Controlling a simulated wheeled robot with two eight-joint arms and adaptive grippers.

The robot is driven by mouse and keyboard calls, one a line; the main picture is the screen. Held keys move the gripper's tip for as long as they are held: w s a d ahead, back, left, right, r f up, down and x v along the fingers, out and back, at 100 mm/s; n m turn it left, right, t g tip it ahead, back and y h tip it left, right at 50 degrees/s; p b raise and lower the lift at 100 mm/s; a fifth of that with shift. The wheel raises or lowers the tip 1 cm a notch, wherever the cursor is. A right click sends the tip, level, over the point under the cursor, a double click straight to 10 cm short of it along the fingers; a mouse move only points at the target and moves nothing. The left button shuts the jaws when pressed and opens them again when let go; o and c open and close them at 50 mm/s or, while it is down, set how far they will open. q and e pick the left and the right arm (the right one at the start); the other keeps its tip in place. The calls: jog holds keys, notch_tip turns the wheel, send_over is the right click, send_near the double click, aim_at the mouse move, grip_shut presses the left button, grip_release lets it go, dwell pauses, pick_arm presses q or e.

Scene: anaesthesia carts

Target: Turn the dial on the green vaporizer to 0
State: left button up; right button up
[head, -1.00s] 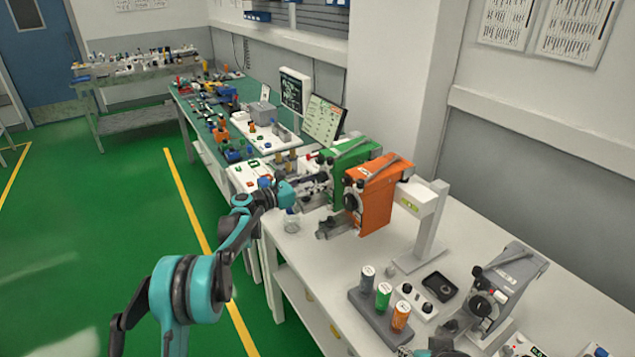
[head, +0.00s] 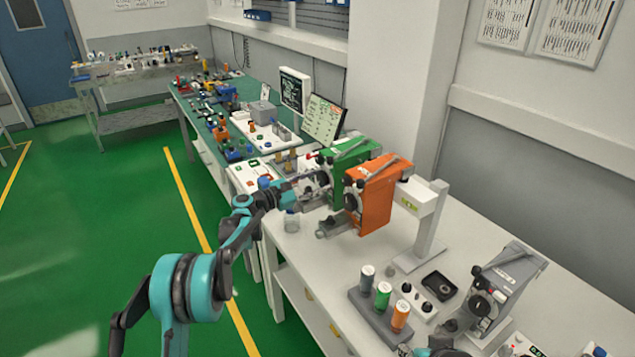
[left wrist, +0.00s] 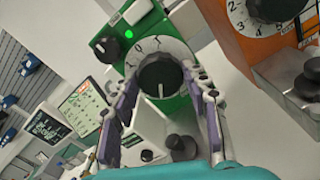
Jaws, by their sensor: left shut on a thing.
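The green vaporizer (head: 350,152) stands on the white bench, partly hidden behind the orange vaporizer (head: 377,200). In the left wrist view its green body (left wrist: 150,35) carries a black dial (left wrist: 160,80) on a white numbered plate (left wrist: 143,50). A pale line on the dial points down in that picture. My left gripper (head: 318,186) is at the front of the green vaporizer. In the left wrist view its fingers (left wrist: 162,92) lie on either side of the dial, shut on it. Of my right arm, only a dark and teal part shows at the bottom edge of the head view.
The orange vaporizer stands close on the right, its dial (left wrist: 272,8) near my left gripper. A rack of coloured bottles (head: 372,312) and a grey device (head: 505,285) stand nearer on the bench.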

pick_arm(q)
jog(key=o, duration=1.2)
jog(key=shift+c, duration=0.2)
jog(key=v, duration=1.2)
